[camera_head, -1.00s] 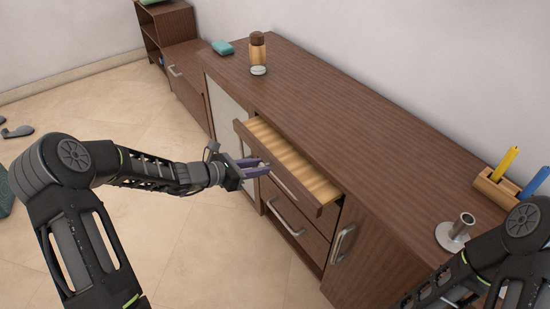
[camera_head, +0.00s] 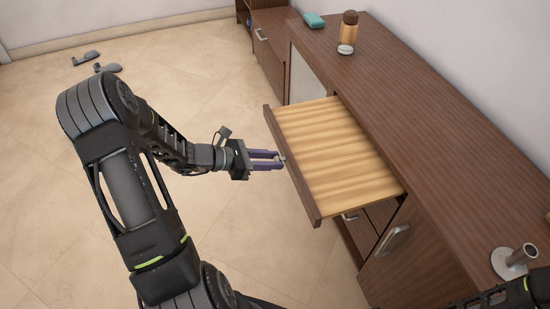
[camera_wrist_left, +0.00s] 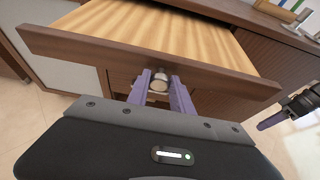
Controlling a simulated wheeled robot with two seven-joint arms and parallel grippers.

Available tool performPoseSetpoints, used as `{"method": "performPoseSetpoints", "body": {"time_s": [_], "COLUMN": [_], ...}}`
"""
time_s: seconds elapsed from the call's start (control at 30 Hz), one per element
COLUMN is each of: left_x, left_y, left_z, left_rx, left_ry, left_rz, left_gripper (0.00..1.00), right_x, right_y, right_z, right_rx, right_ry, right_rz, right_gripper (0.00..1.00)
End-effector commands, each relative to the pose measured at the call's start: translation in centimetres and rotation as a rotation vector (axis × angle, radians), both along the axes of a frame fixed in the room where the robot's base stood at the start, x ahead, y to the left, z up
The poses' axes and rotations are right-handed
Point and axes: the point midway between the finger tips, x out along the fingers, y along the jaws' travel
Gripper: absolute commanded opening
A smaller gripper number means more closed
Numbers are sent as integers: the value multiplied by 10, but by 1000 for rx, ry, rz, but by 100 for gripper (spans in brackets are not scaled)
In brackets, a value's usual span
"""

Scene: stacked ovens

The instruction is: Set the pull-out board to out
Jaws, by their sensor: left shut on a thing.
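The pull-out board (camera_head: 335,150) is a light striped wooden panel with a dark brown front edge. It sticks far out from the upper part of the brown cabinet in the head view. Its underside is hidden there. The left wrist view shows the board (camera_wrist_left: 150,32) and a small round metal knob (camera_wrist_left: 158,85) on its front. My left gripper (camera_head: 281,160) is shut on the knob, with its purple fingers on either side. My right gripper (camera_wrist_left: 272,121) shows only partly at the right edge of the left wrist view, away from the board.
The cabinet top (camera_head: 420,110) carries a brown-capped jar (camera_head: 349,28), a teal block (camera_head: 314,20) and a metal holder (camera_head: 514,262). Drawers and a door with a bar handle (camera_head: 391,239) are below the board. Open tiled floor (camera_head: 50,190) lies to the left.

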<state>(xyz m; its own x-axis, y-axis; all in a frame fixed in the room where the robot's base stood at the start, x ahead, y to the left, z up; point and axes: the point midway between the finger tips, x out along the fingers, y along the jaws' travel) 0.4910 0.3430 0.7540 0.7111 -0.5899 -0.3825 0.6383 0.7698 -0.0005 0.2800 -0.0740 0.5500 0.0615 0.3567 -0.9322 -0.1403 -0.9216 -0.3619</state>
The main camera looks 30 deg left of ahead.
Motion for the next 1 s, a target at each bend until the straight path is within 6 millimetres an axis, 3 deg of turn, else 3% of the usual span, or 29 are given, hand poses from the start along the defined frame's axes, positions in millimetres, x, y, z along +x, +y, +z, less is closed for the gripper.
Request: {"method": "performPoseSetpoints", "body": {"time_s": [0.07,0.1,0.33,0.67,1.0], "left_x": [0,0,0,-2,-34], "left_y": [0,0,0,2,30], "left_z": [-1,-1,0,1,18], "left_rx": [1,1,1,2,4], "left_ry": [1,1,1,0,-1], "left_rz": [0,0,0,1,3], "left_gripper": [0,28,47,48,48], "right_x": [0,0,0,0,0], "right_y": [0,0,0,0,0], "right_z": [0,0,0,0,-1], "right_rx": [0,0,0,0,0], "right_ry": [0,0,0,0,0], "right_rz": [0,0,0,0,0], "right_gripper": [36,36,36,36,36]}}
